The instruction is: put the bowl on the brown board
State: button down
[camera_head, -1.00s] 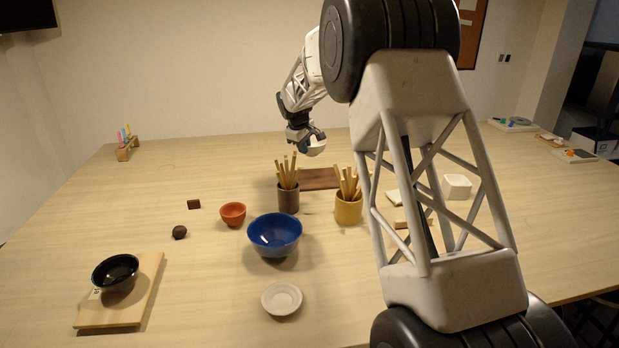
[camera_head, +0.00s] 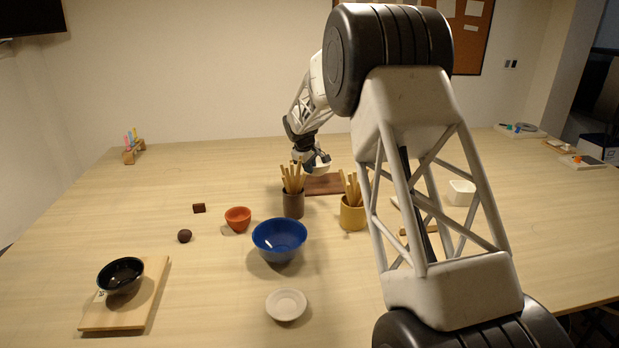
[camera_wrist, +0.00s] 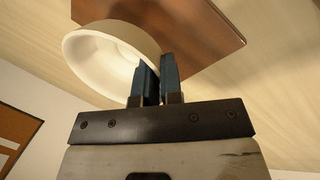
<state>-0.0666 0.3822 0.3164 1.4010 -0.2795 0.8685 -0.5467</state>
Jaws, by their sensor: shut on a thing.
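My gripper (camera_head: 314,163) is shut on the rim of a cream-white bowl (camera_wrist: 98,62). In the wrist view its blue fingers (camera_wrist: 158,80) pinch the bowl's near edge. In the head view the bowl (camera_head: 322,169) shows partly behind the gripper, at the far middle of the table. The brown board (camera_head: 326,187) lies flat just below it, and in the wrist view the board (camera_wrist: 195,25) shows behind the bowl. I cannot tell whether the bowl touches the board.
Holders of wooden sticks, one brown (camera_head: 293,203) and one yellow (camera_head: 352,216), stand in front of the board. A blue bowl (camera_head: 280,240), orange bowl (camera_head: 238,219) and pale saucer (camera_head: 286,305) are nearer. A black bowl (camera_head: 120,275) sits on a light board (camera_head: 115,316).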

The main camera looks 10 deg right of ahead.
jog(key=shift+f, duration=1.95)
jog(key=c, duration=1.3)
grip_release()
jog(key=shift+f, duration=0.1)
jog(key=shift+o, duration=0.2)
jog(key=v, duration=1.2)
